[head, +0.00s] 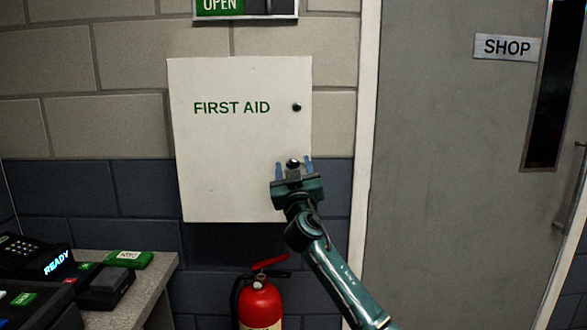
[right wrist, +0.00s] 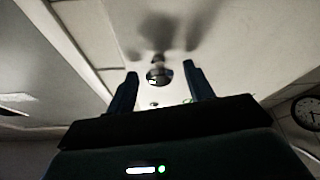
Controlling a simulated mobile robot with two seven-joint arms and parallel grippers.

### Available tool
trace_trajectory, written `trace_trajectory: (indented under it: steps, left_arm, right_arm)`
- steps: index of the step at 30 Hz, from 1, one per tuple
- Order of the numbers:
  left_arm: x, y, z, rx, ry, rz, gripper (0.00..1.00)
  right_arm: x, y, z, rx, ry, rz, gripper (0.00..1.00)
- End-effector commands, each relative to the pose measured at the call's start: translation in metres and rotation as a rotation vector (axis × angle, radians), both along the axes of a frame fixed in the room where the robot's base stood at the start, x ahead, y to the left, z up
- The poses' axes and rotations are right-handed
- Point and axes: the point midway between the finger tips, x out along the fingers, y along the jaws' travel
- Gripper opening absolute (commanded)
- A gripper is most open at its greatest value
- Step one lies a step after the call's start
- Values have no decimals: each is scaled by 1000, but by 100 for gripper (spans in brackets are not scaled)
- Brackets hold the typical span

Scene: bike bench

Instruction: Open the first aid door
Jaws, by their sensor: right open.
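The first aid door (head: 225,150) is a white panel with green FIRST AID lettering, and it looks shut against the wall. A round dark metal knob (head: 293,162) sticks out near its right edge. My right gripper (head: 293,167) is open, with one blue finger on each side of the knob. In the right wrist view the knob (right wrist: 159,73) shows between the two fingertips, with a gap on both sides. I cannot tell how deep it sits between them. A smaller dark round fitting (head: 296,107) is higher on the door. My left gripper is not in view.
A red fire extinguisher (head: 260,302) stands below the cabinet. A bench (head: 152,285) with dark devices is at the lower left. A grey SHOP door (head: 440,150) is on the right. An OPEN sign (head: 220,6) hangs above the cabinet.

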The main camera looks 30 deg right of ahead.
Motion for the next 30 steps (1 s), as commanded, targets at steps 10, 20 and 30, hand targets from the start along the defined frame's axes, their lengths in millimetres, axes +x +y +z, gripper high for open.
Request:
trace_trajectory:
  steps: [10,20,30]
  left_arm:
    - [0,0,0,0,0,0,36]
    - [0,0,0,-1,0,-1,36]
    - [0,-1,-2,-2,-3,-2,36]
  right_arm:
    - [0,0,0,0,0,0,29]
    - [0,0,0,0,0,0,2]
    - [-3,3,-1,2,-2,-11,0]
